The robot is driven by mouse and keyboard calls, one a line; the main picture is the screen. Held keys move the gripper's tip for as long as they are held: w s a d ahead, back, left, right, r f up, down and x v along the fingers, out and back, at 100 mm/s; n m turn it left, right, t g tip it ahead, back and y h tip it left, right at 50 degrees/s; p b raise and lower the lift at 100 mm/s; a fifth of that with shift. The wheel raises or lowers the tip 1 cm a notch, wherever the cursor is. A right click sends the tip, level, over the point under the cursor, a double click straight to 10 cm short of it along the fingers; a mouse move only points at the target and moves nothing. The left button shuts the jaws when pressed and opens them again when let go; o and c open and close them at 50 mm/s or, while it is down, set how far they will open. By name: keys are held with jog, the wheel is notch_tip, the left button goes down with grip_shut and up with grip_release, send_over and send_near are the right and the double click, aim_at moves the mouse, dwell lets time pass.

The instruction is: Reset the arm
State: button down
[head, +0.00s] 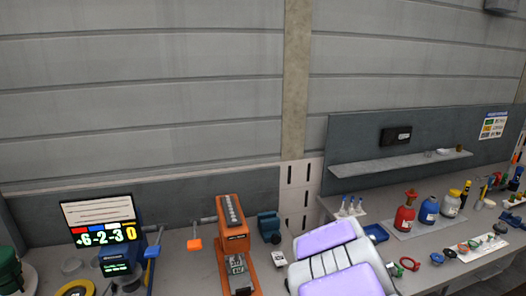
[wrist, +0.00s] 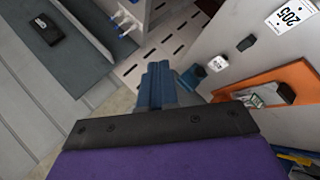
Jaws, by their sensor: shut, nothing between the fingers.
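My gripper (wrist: 160,128) shows at the bottom of the wrist view as a purple body with a dark bolted edge. It is shut and holds nothing. In the wrist view, the gripper is in front of the wall and bench, with no object touching it that I can see. My fingertips do not show clearly in the head view; purple and grey parts of mine fill its lower middle.
On the right are red (head: 404,220), blue (head: 428,210) and white (head: 453,203) bottles below a shelf (head: 400,162).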

jog(key=s+d+r+m+g+h+b, duration=0.1)
jog(key=s+d+r+m+g, duration=0.15)
jog(key=s, duration=0.55)
jog(key=s+d+r+m+g+h, duration=0.15)
jog(key=s+d+m, duration=0.25)
jog(key=s, duration=0.4)
jog(key=s+a+f+m+g+y, duration=0.1)
jog(key=s+a, duration=0.4)
jog(key=s, duration=0.5)
jog(key=s+a+f+m+g+y+b, duration=0.1)
jog(key=s+a, duration=0.4)
jog(key=s, duration=0.5)
jog(key=s+a+f+m+g+y+b, duration=0.1)
jog(key=s+a+f+g+y, duration=0.2)
jog(key=s, duration=0.7)
jog(key=a+g+y, duration=0.1)
jog(key=a+g, duration=0.1)
jog(key=shift+s+a+m, duration=0.35)
